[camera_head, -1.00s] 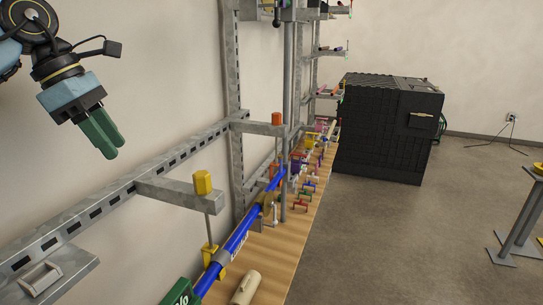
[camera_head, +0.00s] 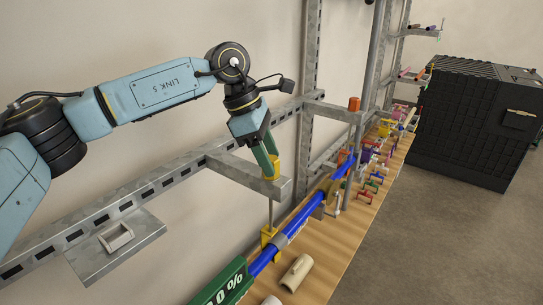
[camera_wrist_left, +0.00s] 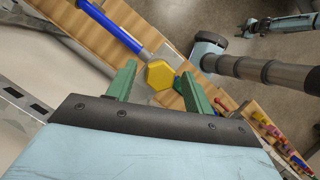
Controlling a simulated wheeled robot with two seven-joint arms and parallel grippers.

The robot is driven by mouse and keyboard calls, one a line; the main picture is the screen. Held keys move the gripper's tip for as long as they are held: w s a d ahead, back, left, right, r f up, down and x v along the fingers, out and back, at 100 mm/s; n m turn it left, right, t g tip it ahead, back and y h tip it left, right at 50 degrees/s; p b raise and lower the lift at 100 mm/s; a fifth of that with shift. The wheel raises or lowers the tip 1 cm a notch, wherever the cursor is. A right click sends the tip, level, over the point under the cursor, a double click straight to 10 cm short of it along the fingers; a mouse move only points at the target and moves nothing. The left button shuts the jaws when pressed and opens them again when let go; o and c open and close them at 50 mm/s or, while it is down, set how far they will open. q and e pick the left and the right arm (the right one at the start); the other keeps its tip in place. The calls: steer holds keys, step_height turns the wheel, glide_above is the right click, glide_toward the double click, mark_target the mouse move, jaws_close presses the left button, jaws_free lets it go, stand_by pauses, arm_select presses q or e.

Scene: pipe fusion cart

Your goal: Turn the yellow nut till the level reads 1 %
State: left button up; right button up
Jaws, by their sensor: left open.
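The yellow nut (camera_head: 276,168) sits on top of a thin upright rod, at the end of a grey bracket. In the head view my left gripper (camera_head: 267,163) is at the nut, its green fingers partly covering it. In the left wrist view the hexagonal nut (camera_wrist_left: 160,74) lies between the two open fingers (camera_wrist_left: 158,84), with a narrow gap on each side. A green level display (camera_head: 224,284) stands at the bottom edge; its readable end looks like "0 %", and the front of the number is unclear.
A blue pipe (camera_head: 302,215) runs along the wooden bench (camera_head: 318,262) below the nut. An orange nut (camera_head: 354,104) stands on a farther bracket. Several coloured clamps fill the far bench end. A black crate (camera_head: 470,125) stands at the right on open floor.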

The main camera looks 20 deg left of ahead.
arm_select(q)
steer(key=shift+x, duration=0.85)
steer(key=shift+c, duration=0.4)
steer(key=c, duration=0.9)
steer(key=shift+f+n+t+b, duration=0.1)
steer(key=shift+n+t+b, duration=0.3)
steer(key=shift+n+b, duration=0.6)
steer(key=n+t+b, duration=0.1)
steer(key=n+b, duration=0.3)
steer(key=shift+y, duration=0.4)
steer(key=shift+n+t+y+b, duration=0.5)
steer(key=shift+n+t+b, duration=0.2)
steer(key=shift+n+b, duration=1)
